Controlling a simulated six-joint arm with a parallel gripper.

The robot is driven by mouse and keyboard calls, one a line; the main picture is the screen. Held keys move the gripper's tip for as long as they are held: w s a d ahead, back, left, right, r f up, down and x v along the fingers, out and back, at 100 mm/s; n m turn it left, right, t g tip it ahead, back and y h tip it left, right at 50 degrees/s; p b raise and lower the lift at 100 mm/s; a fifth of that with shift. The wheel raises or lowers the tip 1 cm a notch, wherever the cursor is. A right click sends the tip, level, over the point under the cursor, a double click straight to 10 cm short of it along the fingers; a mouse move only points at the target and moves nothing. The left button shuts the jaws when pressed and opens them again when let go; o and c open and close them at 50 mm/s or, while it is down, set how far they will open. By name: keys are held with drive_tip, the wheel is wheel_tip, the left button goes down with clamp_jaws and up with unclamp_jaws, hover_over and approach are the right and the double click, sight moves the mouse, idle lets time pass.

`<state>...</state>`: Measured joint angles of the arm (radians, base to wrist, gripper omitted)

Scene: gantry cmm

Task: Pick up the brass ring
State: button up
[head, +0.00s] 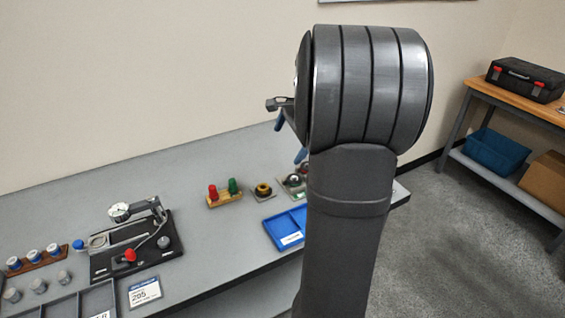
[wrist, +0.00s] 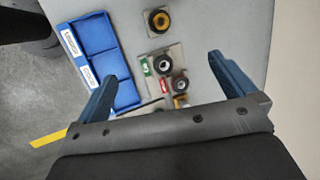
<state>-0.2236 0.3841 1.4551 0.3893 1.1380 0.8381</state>
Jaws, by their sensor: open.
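My gripper (wrist: 163,68) is open, with its two blue fingers spread wide and nothing between them. In the head view my gripper (head: 290,139) hangs above the bench, partly hidden by my arm. A brass-coloured ring shape (wrist: 158,20) sits around a dark centre on a tan square plate, beyond the fingertips in the wrist view. It also shows in the head view (head: 263,189). I cannot tell for certain which one is the brass ring.
A dark ring with a pale centre (wrist: 163,64) lies between green and red labels. A blue divided tray (head: 285,231) is close by. Red and green plugs (head: 225,194) stand in a wooden block. A dial gauge fixture (head: 120,211) is farther left. Bare bench lies behind.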

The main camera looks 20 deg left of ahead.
drive_tip(key=c, duration=0.9)
drive_tip(key=w+a+f+m+g+h, duration=0.15)
drive_tip(key=a+f+m+h, duration=0.25)
drive_tip(key=a+m, duration=0.5)
drive_tip(key=shift+n, duration=0.5)
drive_tip(key=f, duration=0.7)
drive_tip(key=a+f, duration=0.1)
drive_tip(key=f, duration=0.3)
drive_tip(key=shift+w+f, duration=0.35)
drive_tip(key=shift+w, duration=0.05)
drive_tip(key=shift+w+d+f, duration=0.1)
drive_tip(key=shift+f, duration=1.25)
drive_tip(key=shift+w+d+f, duration=0.1)
drive_tip(key=shift+f, duration=1.2)
